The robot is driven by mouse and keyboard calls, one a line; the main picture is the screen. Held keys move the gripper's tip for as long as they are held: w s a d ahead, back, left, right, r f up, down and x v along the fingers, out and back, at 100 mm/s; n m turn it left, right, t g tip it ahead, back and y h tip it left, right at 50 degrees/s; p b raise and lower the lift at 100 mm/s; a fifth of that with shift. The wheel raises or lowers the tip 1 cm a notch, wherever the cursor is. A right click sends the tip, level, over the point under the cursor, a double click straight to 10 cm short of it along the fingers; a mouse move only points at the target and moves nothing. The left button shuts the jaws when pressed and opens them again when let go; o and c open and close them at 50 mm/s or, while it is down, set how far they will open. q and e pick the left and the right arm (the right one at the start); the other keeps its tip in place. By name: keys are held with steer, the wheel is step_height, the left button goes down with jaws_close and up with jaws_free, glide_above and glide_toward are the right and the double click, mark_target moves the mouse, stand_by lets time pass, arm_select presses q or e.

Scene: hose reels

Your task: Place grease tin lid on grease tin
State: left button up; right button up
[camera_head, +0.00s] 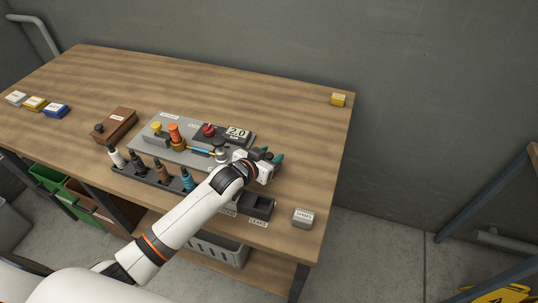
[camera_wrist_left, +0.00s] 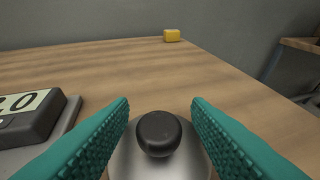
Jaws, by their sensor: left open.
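A silver domed lid with a round black knob (camera_wrist_left: 158,134) lies low in the left wrist view, between my fingers. I take it for the grease tin lid; my gripper and wrist hide it in the head view. My left gripper (camera_head: 269,155) is over the right part of the workbench, with teal ribbed fingers spread. In the left wrist view my fingers (camera_wrist_left: 160,106) stand on either side of the knob with a gap at each side. I cannot pick out the grease tin, or tell whether it is under the lid. My right gripper is not in view.
A grey panel (camera_head: 195,159) with a 2.0 display (camera_head: 238,132) and coloured knobs stands left of my gripper. A rack of bottles (camera_head: 150,176) is in front of it. A yellow block (camera_head: 338,99) and a grey block (camera_head: 303,217) sit near the right edge. The bench's back is clear.

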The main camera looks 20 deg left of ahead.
arm_select(q)
steer(key=shift+r, duration=0.15)
steer(key=v, duration=1)
steer(key=shift+s+a+b, duration=0.1)
steer(key=shift+s+b, duration=0.3)
steer(key=shift+s+a+r, duration=0.15)
steer(key=shift+s+r, duration=0.2)
steer(key=shift+s, duration=0.15)
